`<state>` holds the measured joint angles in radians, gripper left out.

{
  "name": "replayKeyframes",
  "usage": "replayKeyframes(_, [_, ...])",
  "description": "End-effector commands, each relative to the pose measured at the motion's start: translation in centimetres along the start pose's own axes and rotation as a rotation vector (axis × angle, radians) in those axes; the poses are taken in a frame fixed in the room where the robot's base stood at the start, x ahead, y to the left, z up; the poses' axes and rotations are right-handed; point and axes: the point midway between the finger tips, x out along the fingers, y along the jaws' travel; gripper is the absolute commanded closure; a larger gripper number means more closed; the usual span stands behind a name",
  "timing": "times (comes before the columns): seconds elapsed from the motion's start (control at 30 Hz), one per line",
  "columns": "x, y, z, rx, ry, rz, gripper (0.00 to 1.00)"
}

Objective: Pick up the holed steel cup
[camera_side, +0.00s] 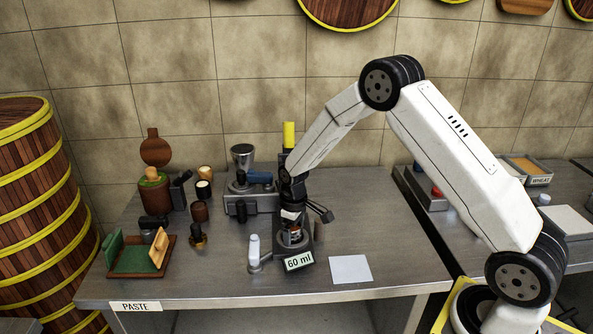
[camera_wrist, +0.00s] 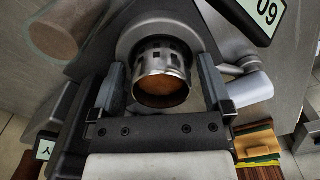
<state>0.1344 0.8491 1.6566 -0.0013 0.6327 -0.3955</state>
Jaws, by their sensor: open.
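The holed steel cup (camera_wrist: 161,57) shows in the wrist view as a short metal ring with square holes near its rim and an orange-brown inside. It sits at the dark round stand with the "60 ml" label (camera_side: 299,261). My gripper (camera_wrist: 162,82) is open, with one finger on each side of the cup and a visible gap to each. In the side view my gripper (camera_side: 293,222) points down over the stand and mostly hides the cup.
A white lever (camera_side: 254,252) stands just left of the stand. A grinder (camera_side: 243,180) is behind it to the left. A green-lined tray (camera_side: 140,258) and several wooden-handled tools are further left. A white square (camera_side: 350,269) lies on the bare table at right.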

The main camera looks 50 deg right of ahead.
Motion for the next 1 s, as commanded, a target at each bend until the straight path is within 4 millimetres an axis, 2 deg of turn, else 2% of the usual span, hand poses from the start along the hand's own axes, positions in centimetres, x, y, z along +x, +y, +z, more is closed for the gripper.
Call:
replayKeyframes(0.27, [-0.05, 0.0, -0.01, 0.0, 0.0, 0.0, 0.0])
replayKeyframes(0.3, [-0.05, 0.0, -0.01, 0.0, 0.0, 0.0, 0.06])
replayKeyframes(0.37, [-0.05, 0.0, -0.01, 0.0, 0.0, 0.0, 0.25])
replayKeyframes(0.4, [-0.05, 0.0, -0.01, 0.0, 0.0, 0.0, 0.38])
replayKeyframes(0.6, [-0.06, 0.0, -0.02, 0.0, 0.0, 0.0, 1.0])
replayKeyframes(1.0, [-0.37, 0.02, -0.05, 0.0, 0.001, 0.0, 1.0])
